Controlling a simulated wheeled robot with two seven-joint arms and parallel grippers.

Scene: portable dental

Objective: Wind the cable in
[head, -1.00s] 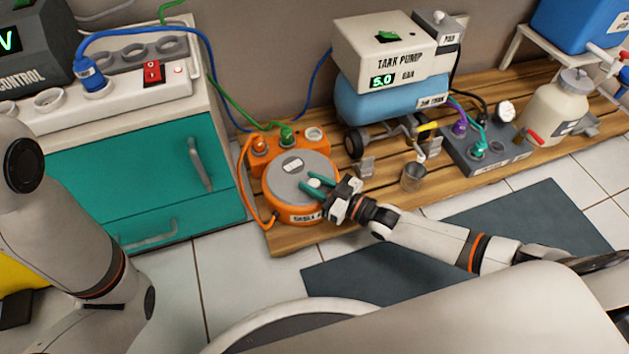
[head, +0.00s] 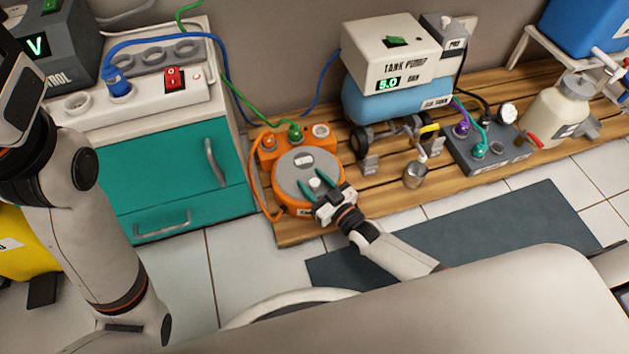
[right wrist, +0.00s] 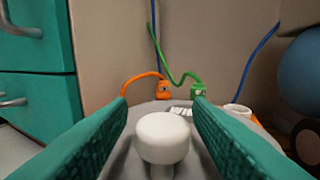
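The orange cable reel (head: 293,207) with a grey round top (head: 300,171) sits on the wooden pallet. An orange cable (head: 257,190) runs down its left side from an orange plug (head: 268,142). My right gripper (head: 317,189) is over the reel's top, its green fingers on either side of the white knob (head: 315,182). In the right wrist view the knob (right wrist: 163,138) stands between the two fingers (right wrist: 161,125) with gaps on both sides, so the gripper is open.
A green plug (head: 295,131) stands in the reel's socket box. The tank pump (head: 388,50) on its blue tank is behind to the right, with a small metal cup (head: 415,175) in front. The teal cabinet (head: 165,180) stands close on the left.

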